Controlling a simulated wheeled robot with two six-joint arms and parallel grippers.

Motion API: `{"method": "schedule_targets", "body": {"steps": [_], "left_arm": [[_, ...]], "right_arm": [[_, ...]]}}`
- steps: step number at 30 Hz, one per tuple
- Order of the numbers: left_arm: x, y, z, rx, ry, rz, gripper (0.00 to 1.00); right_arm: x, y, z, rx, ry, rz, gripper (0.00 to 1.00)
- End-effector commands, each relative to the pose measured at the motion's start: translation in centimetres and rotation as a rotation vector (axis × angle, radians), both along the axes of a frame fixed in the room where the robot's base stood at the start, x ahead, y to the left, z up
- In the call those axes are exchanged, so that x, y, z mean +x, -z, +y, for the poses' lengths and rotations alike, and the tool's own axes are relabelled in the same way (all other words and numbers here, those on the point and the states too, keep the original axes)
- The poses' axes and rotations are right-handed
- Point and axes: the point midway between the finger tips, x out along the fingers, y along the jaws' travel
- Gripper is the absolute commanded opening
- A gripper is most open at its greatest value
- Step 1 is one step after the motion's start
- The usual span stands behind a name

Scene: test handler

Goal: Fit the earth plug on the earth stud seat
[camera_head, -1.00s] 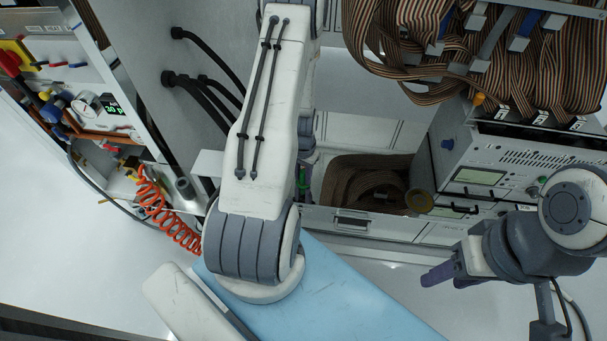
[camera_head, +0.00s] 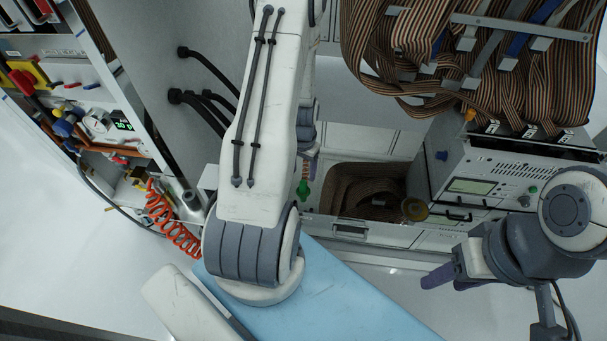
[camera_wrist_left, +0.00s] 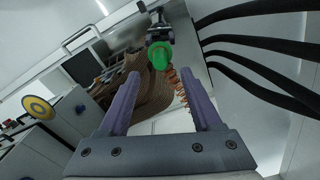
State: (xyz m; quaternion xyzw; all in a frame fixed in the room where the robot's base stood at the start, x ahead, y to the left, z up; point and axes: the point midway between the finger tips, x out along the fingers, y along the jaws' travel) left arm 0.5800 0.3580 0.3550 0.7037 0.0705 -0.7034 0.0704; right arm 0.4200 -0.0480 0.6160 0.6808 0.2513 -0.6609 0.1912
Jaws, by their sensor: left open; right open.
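A green piece, probably the earth plug (camera_head: 302,190), shows in the head view below my left gripper (camera_head: 311,165), just right of my left arm. In the left wrist view my left gripper (camera_wrist_left: 161,78) is open. There the green piece (camera_wrist_left: 160,55) appears as a round green face beyond the fingertips, between their lines, with nothing held. A dark fitting lies just behind it. My left arm hides part of this area in the head view. My right gripper (camera_head: 453,279) is open and empty at the lower right. I cannot make out the earth stud seat.
An open drawer (camera_head: 349,231) holds striped ribbon cable. An instrument box (camera_head: 487,175) stands at the right under hanging ribbon cables (camera_head: 465,60). Black hoses (camera_head: 205,75) and an orange coiled cord (camera_head: 172,222) are at the left.

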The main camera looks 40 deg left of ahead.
Motion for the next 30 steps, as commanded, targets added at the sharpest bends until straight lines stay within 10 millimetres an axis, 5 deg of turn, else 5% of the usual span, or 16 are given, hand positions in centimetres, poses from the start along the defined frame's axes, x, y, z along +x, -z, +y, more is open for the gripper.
{"method": "schedule_targets", "body": {"steps": [6,30], "left_arm": [[0.0,-2.2,0.0,0.0,0.0,0.001,0.65],[0.0,-2.2,0.0,0.0,0.0,0.0,0.65]], "right_arm": [[0.0,-1.1,0.0,0.0,0.0,0.0,0.5],[0.0,-1.1,0.0,0.0,0.0,0.0,0.5]]}}
